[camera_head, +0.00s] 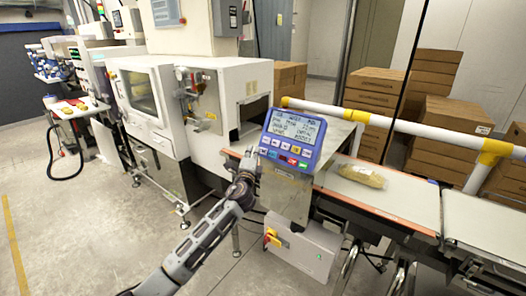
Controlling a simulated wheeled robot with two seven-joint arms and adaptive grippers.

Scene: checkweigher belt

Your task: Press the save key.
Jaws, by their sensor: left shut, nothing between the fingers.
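A blue control panel (293,139) with a lit text display (297,127) stands at the centre of the head view, on a metal housing. Small coloured keys (286,153) lie below the display, among them a red one and a green one. Their labels are too small to read, so I cannot tell which is the save key. My left gripper (249,161) is shut and empty, just left of the panel's lower left corner. I cannot tell whether it touches the panel. My right gripper is not in view.
A bag of product (362,176) lies on the belt (395,195) right of the panel. A white and yellow rail (400,124) runs behind it. A grey box with a red and yellow switch (272,237) sits below. Cartons (436,75) are stacked behind.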

